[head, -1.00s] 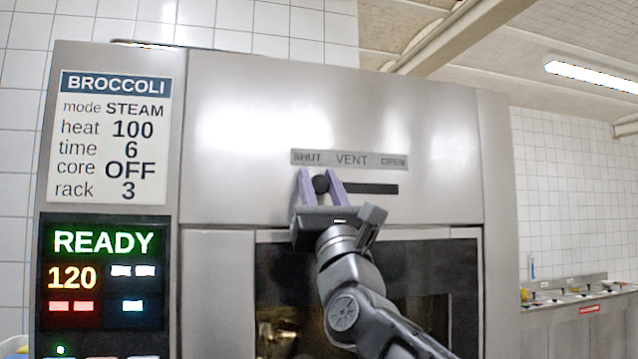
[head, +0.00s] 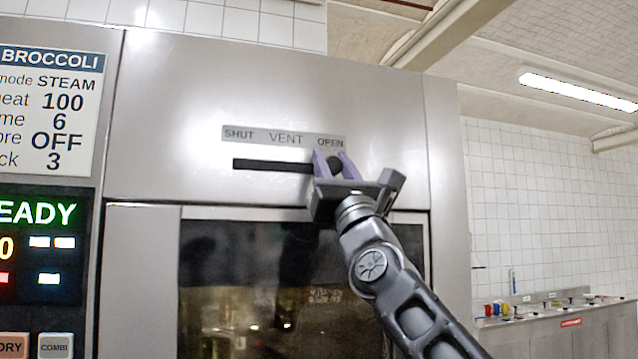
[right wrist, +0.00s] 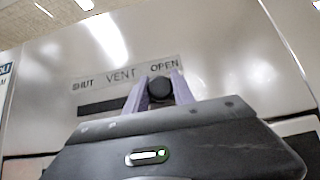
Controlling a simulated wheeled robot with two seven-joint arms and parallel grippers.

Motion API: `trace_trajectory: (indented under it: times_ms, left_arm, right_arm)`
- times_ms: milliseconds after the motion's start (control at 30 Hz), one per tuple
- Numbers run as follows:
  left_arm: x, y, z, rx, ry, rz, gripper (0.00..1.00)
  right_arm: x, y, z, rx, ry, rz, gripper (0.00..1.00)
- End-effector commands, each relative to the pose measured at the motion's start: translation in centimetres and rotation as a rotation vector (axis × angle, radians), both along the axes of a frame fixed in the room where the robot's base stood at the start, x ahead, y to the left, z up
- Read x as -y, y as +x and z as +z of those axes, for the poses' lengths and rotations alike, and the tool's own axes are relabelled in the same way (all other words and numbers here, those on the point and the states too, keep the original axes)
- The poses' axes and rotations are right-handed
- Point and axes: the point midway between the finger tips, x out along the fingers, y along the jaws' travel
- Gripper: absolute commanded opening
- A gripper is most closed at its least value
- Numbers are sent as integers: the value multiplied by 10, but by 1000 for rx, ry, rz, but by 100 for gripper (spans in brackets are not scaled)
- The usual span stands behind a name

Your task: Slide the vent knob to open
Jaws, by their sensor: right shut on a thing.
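The black round vent knob (head: 334,165) is at the right end of its dark slot (head: 270,165), under the word OPEN on the SHUT–VENT–OPEN label (head: 284,138). My right gripper (head: 336,166) has its purple fingers on either side of the knob and is shut on it. In the right wrist view the knob (right wrist: 159,90) shows between the two fingers, below OPEN, with the bare slot (right wrist: 105,106) to the left. My left gripper is in neither view.
The steel oven front surrounds the slot, with a dark glass door (head: 270,285) below. At the left are a READY display (head: 38,213) and a BROCCOLI settings card (head: 52,105). A counter with small containers (head: 540,310) stands at the far right.

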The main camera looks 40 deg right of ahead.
Motion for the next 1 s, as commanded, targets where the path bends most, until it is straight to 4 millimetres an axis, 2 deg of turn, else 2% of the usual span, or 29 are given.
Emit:
trace_trajectory:
  times_ms: [300, 333, 567, 833, 1000]
  left_arm:
    - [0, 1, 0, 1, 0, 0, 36]
    - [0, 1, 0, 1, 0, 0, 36]
    - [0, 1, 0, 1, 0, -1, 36]
    - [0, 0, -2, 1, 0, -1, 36]
    - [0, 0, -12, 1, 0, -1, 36]
  right_arm:
    - [5, -2, 0, 0, 2, -7, 0]
    - [5, -2, 0, 0, 2, -7, 32]
    - [4, -1, 0, 0, 2, -5, 50]
    - [3, -1, -1, -1, 2, -3, 50]
    - [0, -10, -13, 0, 2, -2, 50]
